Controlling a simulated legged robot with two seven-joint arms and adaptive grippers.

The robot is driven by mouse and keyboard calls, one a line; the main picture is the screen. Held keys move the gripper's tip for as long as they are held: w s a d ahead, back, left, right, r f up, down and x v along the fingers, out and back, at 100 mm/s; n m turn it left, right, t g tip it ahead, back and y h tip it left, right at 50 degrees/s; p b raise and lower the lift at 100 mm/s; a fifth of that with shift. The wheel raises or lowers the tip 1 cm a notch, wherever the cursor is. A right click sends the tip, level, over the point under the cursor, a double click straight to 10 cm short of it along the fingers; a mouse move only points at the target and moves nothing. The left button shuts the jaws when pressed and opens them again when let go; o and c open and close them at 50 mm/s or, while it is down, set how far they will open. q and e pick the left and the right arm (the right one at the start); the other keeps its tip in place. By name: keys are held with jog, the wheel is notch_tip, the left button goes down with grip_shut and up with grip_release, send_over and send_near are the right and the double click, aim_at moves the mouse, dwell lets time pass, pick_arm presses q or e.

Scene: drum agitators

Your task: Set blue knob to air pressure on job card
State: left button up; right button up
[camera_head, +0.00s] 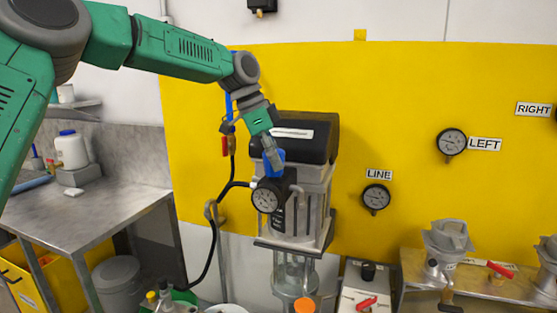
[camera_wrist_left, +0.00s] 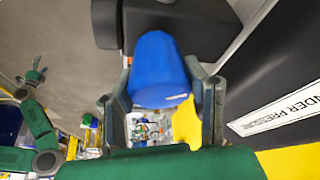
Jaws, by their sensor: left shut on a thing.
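The blue knob (camera_head: 270,161) sits on the front of the grey and black regulator unit (camera_head: 300,195) on the yellow wall panel. My left gripper (camera_head: 270,152) is shut on the blue knob, coming from above. In the left wrist view the blue knob (camera_wrist_left: 163,70) lies between the two fingers of my left gripper (camera_wrist_left: 165,100). A round gauge (camera_head: 266,197) sits just below the knob; its reading is too small to tell. A white label (camera_wrist_left: 286,108) shows on a black part in the left wrist view. No job card can be made out. My right gripper is not in the head view.
Gauges marked LINE (camera_head: 376,197) and LEFT (camera_head: 451,143) hang on the yellow panel (camera_head: 400,90) to the right. A black hose (camera_head: 212,255) and red valve handle (camera_head: 226,146) are left of the unit. A metal table (camera_head: 90,215) stands at left.

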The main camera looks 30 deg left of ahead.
pick_arm(q)
jog(key=shift+w+a+r, duration=0.1)
jog(key=shift+w+r, duration=0.05)
jog(key=shift+r, duration=0.25)
jog(key=o, duration=1.2)
jog(key=shift+o, duration=0.2)
jog(key=shift+s+a+f, duration=0.2)
jog(key=shift+a, duration=0.15)
jog(key=shift+a+r, duration=0.1)
jog(key=shift+r, duration=0.3)
jog(key=v, duration=1.1)
jog(key=shift+a, duration=0.2)
jog(key=shift+s, duration=0.15)
jog(key=shift+d, duration=0.15)
